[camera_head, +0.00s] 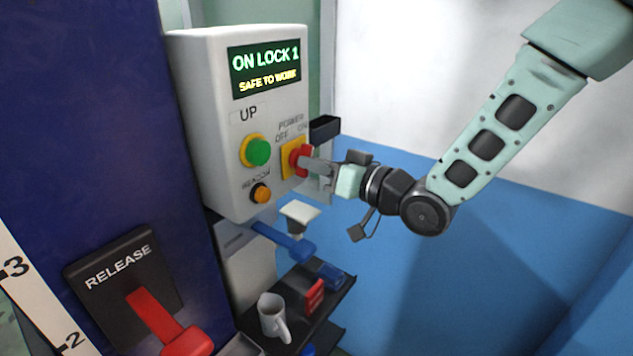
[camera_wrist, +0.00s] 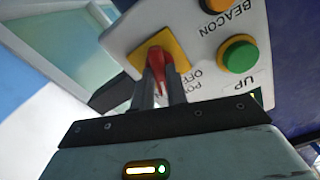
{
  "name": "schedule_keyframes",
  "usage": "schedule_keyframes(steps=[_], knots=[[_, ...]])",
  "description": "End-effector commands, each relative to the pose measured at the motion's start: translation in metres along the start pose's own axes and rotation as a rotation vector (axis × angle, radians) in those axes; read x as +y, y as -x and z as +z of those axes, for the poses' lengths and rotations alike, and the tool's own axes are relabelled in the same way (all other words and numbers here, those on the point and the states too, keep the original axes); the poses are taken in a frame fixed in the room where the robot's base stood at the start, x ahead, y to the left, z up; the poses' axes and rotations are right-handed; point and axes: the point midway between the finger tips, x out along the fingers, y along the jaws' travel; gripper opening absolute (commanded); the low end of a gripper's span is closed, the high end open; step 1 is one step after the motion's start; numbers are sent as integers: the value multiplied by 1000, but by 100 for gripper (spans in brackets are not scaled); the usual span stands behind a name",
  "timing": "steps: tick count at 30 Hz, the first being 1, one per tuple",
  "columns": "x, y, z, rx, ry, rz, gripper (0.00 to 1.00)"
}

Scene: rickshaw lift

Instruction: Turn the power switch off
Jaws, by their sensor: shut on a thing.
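The power switch (camera_head: 297,157) is a red rotary knob on a yellow square plate (camera_head: 289,170), on the front of a white control box (camera_head: 205,130). Labels POWER, OFF and ON stand above it. My gripper (camera_head: 305,161) reaches in from the right and is shut on the red knob. In the wrist view the knob (camera_wrist: 160,62) sits between my two fingers (camera_wrist: 162,90), with the yellow plate (camera_wrist: 150,48) behind it. The fingers hide part of the knob, so I cannot tell its exact setting. The box display (camera_head: 265,69) reads ON LOCK 1, SAFE TO WORK.
A green UP button (camera_head: 258,152) and an orange beacon button (camera_head: 261,193) are left of the switch. A blue lever (camera_head: 285,240) and a shelf with a white mug (camera_head: 273,318) are below. A red RELEASE lever (camera_head: 165,325) is at lower left. Open room lies right.

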Motion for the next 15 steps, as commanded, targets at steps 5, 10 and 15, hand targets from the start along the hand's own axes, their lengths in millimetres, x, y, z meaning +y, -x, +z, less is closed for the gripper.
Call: schedule_keyframes(steps=[5, 10, 15], knots=[[3, 0, 8, 2, 174, -1, 0], [3, 0, 8, 3, 335, 0, 0], [3, 0, 8, 3, 497, 0, 0]])
